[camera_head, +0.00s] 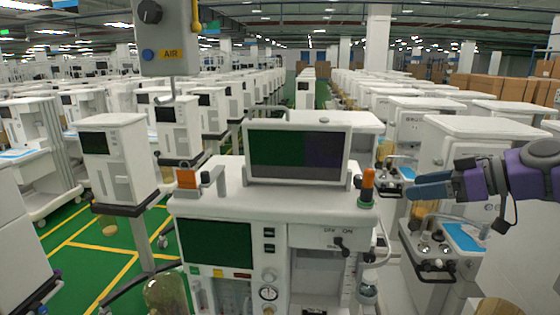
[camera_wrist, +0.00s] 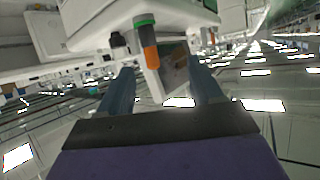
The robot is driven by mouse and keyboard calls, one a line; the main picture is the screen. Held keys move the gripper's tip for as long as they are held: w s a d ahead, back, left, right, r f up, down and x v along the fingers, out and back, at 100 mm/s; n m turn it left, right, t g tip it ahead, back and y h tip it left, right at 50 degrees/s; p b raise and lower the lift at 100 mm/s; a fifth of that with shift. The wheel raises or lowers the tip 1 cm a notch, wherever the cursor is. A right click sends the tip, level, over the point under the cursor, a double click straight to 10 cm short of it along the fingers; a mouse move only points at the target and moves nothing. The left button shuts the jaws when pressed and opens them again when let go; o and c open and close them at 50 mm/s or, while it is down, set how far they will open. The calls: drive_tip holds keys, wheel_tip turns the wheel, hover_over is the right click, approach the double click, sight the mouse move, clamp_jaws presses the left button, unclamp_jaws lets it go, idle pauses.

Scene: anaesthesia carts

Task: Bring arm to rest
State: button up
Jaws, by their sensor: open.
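My gripper (camera_head: 430,187) is at the right in the head view, on a purple arm reaching in from the right edge. Its blue fingers point left toward the cart's right end. In the wrist view my gripper (camera_wrist: 158,88) shows its two fingers spread apart with nothing held between them. The nearest anaesthesia cart (camera_head: 270,207) stands in front of me, with a dark screen on top. An orange and green cylinder (camera_head: 367,187) stands upright on its right end, left of the fingertips and apart from them. The cylinder (camera_wrist: 150,55) also shows beyond the fingers in the wrist view.
A hanging AIR panel (camera_head: 165,40) is at the upper left. More carts (camera_head: 455,150) stand close behind and below my arm. Green floor (camera_head: 110,250) shows at the left.

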drive_tip(key=s+a+f+g+h, duration=0.1)
drive_tip(key=s+a+f+g, duration=0.1)
drive_tip(key=a, duration=0.6)
drive_tip(key=s+a+f+g, duration=0.1)
drive_tip(key=s+a+g, duration=0.15)
drive_tip(key=a, duration=0.65)
drive_tip(key=s+a+f+m+g+h+b, duration=0.1)
drive_tip(key=s+a+f+m+g+h, duration=0.1)
drive_tip(key=s+a+f, duration=0.5)
drive_tip(key=s+d+f+m+g+h, duration=0.2)
drive_tip(key=s+f+m+h, duration=0.1)
drive_tip(key=s+f, duration=0.7)
drive_tip(key=s+d+f+m+g+h, duration=0.2)
drive_tip(key=s+f+m+h, duration=0.1)
drive_tip(key=s+f, duration=0.8)
drive_tip(key=shift+s+f+m+h+b, duration=0.15)
drive_tip(key=shift+m+h+b, duration=0.25)
drive_tip(key=shift+m+b, duration=0.1)
